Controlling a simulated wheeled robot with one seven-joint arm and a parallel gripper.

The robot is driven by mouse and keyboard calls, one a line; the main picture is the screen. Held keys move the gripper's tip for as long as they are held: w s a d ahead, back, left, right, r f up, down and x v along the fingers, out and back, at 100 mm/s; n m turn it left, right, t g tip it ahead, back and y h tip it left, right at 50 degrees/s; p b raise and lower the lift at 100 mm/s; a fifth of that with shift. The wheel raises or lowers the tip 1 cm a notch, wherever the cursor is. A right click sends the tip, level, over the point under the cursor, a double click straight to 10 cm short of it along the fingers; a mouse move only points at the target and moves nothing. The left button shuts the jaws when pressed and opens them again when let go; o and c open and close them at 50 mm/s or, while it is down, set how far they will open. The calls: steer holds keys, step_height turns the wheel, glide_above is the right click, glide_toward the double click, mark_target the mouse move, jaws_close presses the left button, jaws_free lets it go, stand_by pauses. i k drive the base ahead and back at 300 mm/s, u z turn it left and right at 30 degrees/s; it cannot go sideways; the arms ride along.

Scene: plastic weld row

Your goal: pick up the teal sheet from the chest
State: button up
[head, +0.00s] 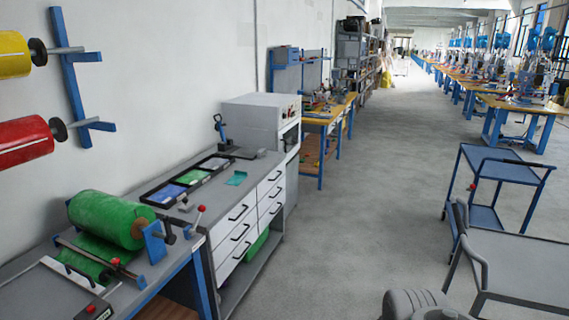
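The teal sheet (236,178) lies flat on the grey top of the drawer chest (216,246), towards the right of the top and clear of the black tray. It is small and its outline is uneven. The chest has white drawers with black handles and stands along the left wall. My gripper is not in view, so I cannot see whether it is open or shut.
A black sectioned tray (143,198) with blue, green and purplish sheets sits behind the teal sheet. A green roll (108,218) is on the nearer bench. A white cabinet (252,118) stands beyond. Carts (496,190) stand right; the middle floor is clear.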

mark_target(238, 177)
steer(key=i, duration=3.8)
steer(key=u, duration=2.9)
